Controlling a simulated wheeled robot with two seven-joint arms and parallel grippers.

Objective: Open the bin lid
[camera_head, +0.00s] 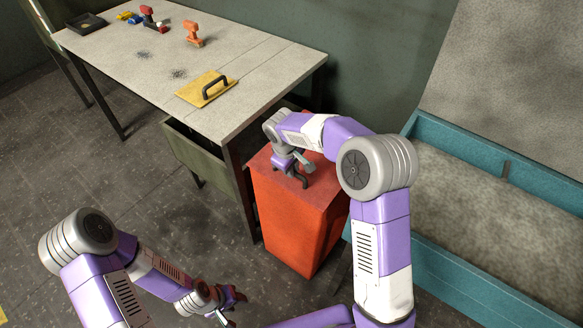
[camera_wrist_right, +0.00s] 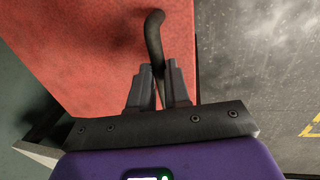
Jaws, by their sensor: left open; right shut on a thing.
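The red bin (camera_head: 298,228) stands on the floor beside the table, with its red lid (camera_head: 322,191) lying closed on top. A dark curved handle (camera_wrist_right: 153,38) rises from the lid in the right wrist view. My right gripper (camera_head: 300,177) is at the lid, and in the wrist view its fingers (camera_wrist_right: 160,88) are shut on the lower end of this handle. My left gripper (camera_head: 232,300) is open and empty, low over the floor at the bottom of the head view, well away from the bin.
A grey worktable (camera_head: 255,66) stands left of and behind the bin. On it lie a yellow board with a black handle (camera_head: 207,90), an orange tool (camera_head: 193,36) and a dark tray (camera_head: 86,23). A teal-edged container (camera_head: 465,160) stands right of the bin.

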